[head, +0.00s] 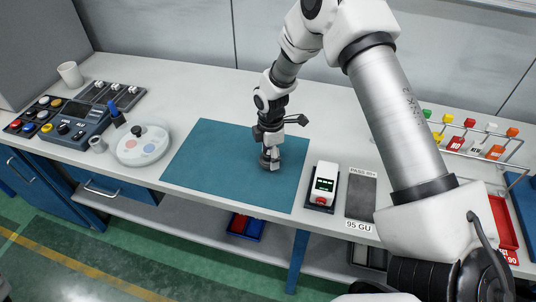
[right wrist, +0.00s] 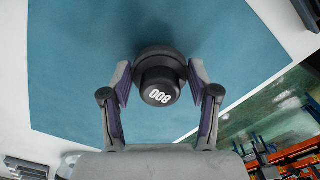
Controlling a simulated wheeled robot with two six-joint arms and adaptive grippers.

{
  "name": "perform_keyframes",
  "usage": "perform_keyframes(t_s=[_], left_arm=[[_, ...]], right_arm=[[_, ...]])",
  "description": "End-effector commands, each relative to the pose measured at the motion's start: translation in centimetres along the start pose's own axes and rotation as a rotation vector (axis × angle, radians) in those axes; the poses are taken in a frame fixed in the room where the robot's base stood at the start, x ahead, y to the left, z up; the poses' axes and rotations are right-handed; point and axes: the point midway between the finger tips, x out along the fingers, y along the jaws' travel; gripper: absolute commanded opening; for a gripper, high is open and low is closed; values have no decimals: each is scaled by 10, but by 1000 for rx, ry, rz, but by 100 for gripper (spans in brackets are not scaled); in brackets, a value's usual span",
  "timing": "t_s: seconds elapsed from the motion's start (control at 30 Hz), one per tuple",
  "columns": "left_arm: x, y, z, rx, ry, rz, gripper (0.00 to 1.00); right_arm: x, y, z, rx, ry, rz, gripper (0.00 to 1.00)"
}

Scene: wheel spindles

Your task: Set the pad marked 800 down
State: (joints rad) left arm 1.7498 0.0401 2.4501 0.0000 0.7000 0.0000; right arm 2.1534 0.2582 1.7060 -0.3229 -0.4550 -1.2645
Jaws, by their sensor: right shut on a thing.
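The pad marked 800 (right wrist: 160,88) is a dark round piece with a wider disc behind a narrower knob. White digits show on the knob's end in the right wrist view. My right gripper (right wrist: 155,92) is shut on it, one finger on each side. In the head view the right gripper (head: 268,152) points down over the right part of the teal mat (head: 210,155), with the pad (head: 269,164) at its tips. I cannot tell whether the pad touches the mat. My left gripper is in neither view.
A white device with a green display (head: 325,184) stands right of the mat, beside a dark grey plate (head: 361,195). A round white tray (head: 142,147) and a control box (head: 75,125) are at left. A rack of colored-capped bottles (head: 470,135) is at right. Most of the mat is clear.

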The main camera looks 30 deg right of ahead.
Motion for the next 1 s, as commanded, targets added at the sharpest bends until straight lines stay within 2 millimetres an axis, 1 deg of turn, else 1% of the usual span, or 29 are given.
perform_keyframes(t_s=[0.03,0.1,0.33,0.47,0.5,0.53,0.83,0.93,0.97,1.0], left_arm=[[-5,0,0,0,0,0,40],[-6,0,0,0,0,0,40],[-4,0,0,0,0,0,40],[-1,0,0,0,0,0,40],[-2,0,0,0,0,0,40],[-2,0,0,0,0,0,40],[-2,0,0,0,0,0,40],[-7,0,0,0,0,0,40],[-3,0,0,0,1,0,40],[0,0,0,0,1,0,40]], right_arm=[[6,0,0,0,-1,-3,28],[13,0,0,0,-1,0,28],[15,0,0,1,0,1,28],[20,0,0,1,0,1,28],[18,0,0,1,0,1,75],[18,0,0,1,0,1,85],[18,0,0,2,0,1,86],[11,0,0,2,0,2,86],[11,1,0,2,1,3,86],[6,1,-1,2,1,3,86]])
